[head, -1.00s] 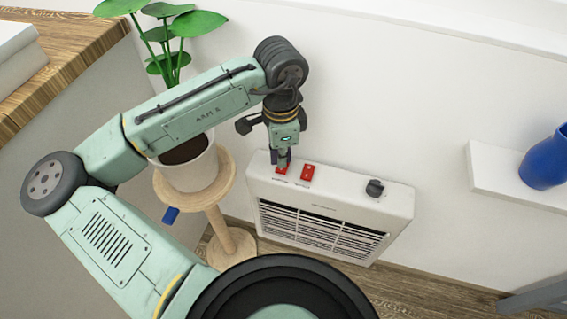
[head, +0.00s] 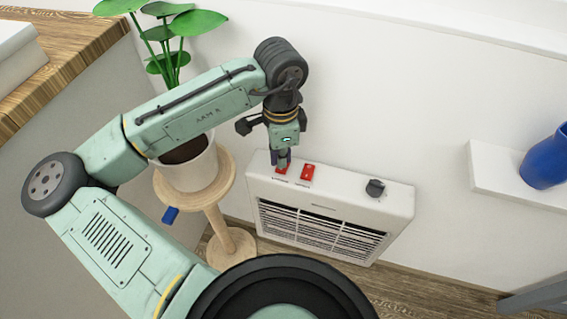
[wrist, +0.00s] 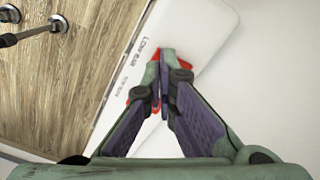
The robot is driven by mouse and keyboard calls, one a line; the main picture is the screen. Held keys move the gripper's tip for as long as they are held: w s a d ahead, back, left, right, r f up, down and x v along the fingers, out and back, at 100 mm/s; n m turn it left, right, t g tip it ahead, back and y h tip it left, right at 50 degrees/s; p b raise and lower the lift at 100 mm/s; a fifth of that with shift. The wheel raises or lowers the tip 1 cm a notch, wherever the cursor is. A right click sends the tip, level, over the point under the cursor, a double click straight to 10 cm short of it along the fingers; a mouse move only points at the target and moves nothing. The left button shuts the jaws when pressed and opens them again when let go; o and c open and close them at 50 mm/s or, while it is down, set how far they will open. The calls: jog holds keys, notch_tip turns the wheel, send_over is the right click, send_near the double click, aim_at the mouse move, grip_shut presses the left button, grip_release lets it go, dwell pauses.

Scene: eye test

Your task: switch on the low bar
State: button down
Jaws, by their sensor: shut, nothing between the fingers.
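A white heater (head: 402,201) stands against the wall, with two red switches and a dark knob (head: 375,187) on its top. My gripper (head: 283,164) is shut and empty, its tips at the left switch (head: 281,171) and covering much of it. In the wrist view my fingertips (wrist: 164,54) are at the red switch beside the label that starts with "LOW". Whether they touch it, and which way it is tipped, I cannot tell.
A potted plant (head: 190,172) on a round wooden stand (head: 228,190) is close to the heater's left. A wall shelf (head: 490,170) with a blue vase (head: 543,165) is to the right. A wood-topped cabinet (head: 85,45) is at the left. The wall above the heater is bare.

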jog(key=shift+f+b, duration=0.6)
jog(key=shift+f, duration=0.45)
jog(key=shift+r, duration=0.15)
dwell(0.3)
notch_tip(320, 180, up, 7)
jog(key=p, duration=0.7)
dwell(0.5)
